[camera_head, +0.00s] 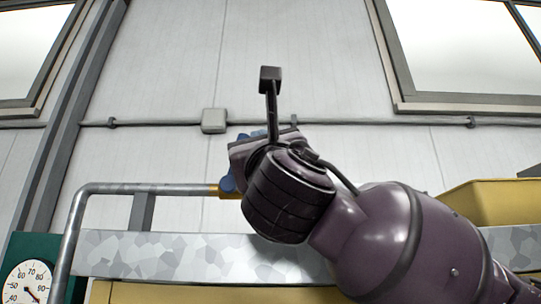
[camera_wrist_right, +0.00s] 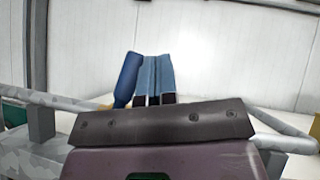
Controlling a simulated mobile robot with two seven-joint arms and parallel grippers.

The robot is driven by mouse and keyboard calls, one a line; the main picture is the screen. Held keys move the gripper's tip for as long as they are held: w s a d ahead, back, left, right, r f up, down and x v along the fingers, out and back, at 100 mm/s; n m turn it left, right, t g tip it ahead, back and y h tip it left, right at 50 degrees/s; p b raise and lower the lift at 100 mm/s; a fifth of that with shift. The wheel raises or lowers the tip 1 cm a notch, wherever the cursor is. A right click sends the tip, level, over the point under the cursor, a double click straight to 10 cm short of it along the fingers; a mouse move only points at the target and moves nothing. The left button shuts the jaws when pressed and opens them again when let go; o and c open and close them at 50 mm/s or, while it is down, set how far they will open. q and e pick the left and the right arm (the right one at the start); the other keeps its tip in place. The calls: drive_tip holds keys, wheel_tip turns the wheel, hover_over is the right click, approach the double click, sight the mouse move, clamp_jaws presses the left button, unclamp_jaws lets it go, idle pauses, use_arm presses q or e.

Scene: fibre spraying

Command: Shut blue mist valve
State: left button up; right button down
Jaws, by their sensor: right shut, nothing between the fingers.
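The blue valve handle (camera_wrist_right: 127,80) shows in the right wrist view as a dark blue bar, leaning slightly, just left of my right gripper's fingers. My right gripper (camera_wrist_right: 156,62) is shut and empty, its two light blue finger pads side by side. The gap between handle and fingers is very narrow; I cannot tell whether they touch. In the head view a small blue part of the valve (camera_head: 228,184) shows at the yellow fitting on the pipe end, beside my right wrist. My wrist hides most of the valve and fingers there. My left gripper is not in view.
A grey metal pipe (camera_head: 150,188) runs above a mottled grey beam (camera_head: 170,257). A round dial gauge (camera_head: 27,283) on a green panel stands at lower left. A yellow bin (camera_head: 500,205) is at right. The pale wall behind has a thin conduit and windows.

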drive_tip(key=shift+s+a+r+n+g+y+p, duration=0.15)
drive_tip(key=shift+a+r+n+g+y, duration=0.2)
drive_tip(key=shift+n+y, duration=0.35)
drive_tip(key=shift+s+a+r+n+g+y+p, duration=0.1)
drive_tip(key=shift+a+r+n+g+y+p, duration=0.15)
drive_tip(key=shift+n+y, duration=0.45)
drive_tip(key=shift+a+n, duration=0.15)
drive_tip(key=shift+n, duration=0.15)
drive_tip(key=shift+w+f, duration=0.1)
drive_tip(key=shift+w, duration=0.05)
